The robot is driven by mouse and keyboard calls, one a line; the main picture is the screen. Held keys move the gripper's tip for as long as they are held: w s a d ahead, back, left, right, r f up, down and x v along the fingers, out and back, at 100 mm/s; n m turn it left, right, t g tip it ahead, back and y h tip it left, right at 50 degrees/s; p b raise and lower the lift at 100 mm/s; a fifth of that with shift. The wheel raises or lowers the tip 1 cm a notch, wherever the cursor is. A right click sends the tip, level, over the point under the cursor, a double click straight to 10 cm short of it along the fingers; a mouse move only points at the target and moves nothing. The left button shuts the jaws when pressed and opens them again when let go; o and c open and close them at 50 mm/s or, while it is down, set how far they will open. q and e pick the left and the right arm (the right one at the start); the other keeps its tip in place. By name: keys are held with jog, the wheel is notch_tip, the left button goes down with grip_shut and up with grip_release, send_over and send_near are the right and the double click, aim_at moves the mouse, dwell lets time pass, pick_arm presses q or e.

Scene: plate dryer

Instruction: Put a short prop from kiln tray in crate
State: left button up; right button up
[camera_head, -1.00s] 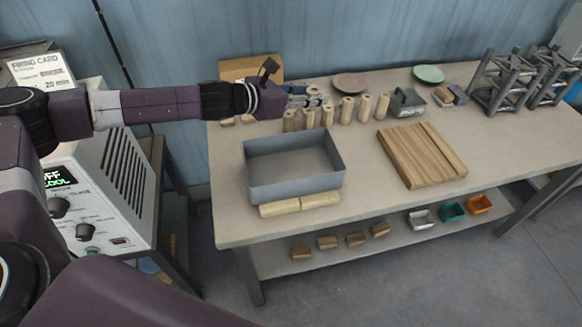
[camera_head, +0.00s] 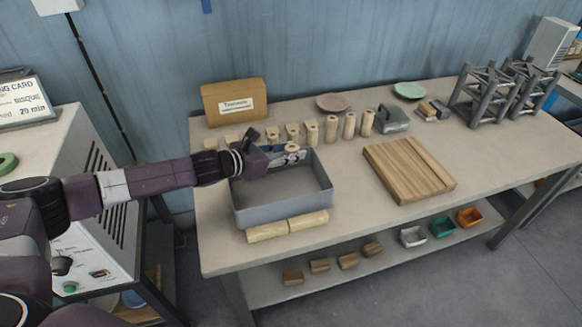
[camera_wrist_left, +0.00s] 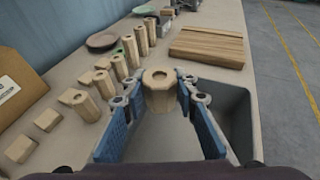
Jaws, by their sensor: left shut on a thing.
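My left gripper (camera_head: 291,154) is shut on a pale tan prop with a hole in its top; the prop (camera_wrist_left: 159,93) shows between the blue-padded fingers in the left wrist view. The gripper is over the back part of an open grey-blue bin (camera_head: 283,211), which also shows in the left wrist view (camera_wrist_left: 236,103). The bin looks empty where I see inside. A row of standing props (camera_head: 331,130) of differing heights is on the table behind the bin, with short blocks at its left end. I cannot tell which thing is the kiln tray. My right gripper is out of view.
A cardboard box (camera_head: 235,101) stands at the back left. A wooden board stack (camera_head: 408,169) lies to the right.

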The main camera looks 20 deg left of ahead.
pick_arm(q)
jog(key=shift+f, duration=2.8)
jog(key=shift+f+b, duration=0.4)
jog(key=shift+f, duration=0.25)
jog(key=o, duration=0.9)
jog(key=shift+r, duration=0.15)
